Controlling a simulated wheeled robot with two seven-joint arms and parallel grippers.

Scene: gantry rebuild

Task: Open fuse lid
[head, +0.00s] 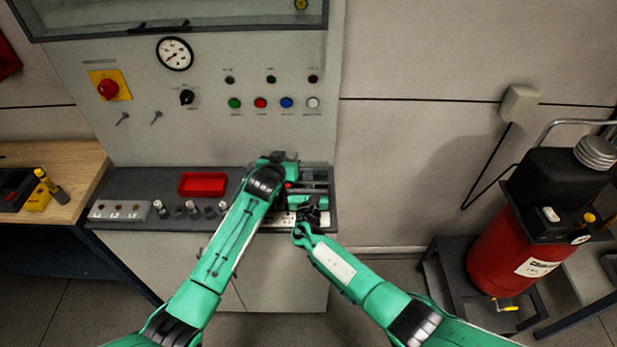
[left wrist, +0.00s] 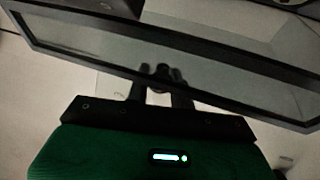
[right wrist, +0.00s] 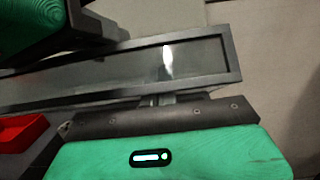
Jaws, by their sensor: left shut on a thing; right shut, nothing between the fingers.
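The fuse lid is a clear panel in a dark frame; it crosses the left wrist view (left wrist: 200,70) and the right wrist view (right wrist: 130,75). In the head view the lid (head: 316,180) is at the right end of the console ledge, mostly hidden by my arms. My left gripper (left wrist: 161,84) is shut on a small dark knob (left wrist: 163,70) at the lid's frame edge. My right gripper (right wrist: 160,99) is shut and empty, close to the frame's near edge; I cannot tell whether it touches. In the head view it is at the ledge's front right (head: 312,208).
A red tray (head: 203,184) and a row of small fuse-like parts (head: 190,208) lie on the ledge left of my arms. The panel above carries a gauge (head: 175,54), coloured buttons (head: 260,103) and a red knob (head: 107,89). A red tank (head: 508,250) stands on the right.

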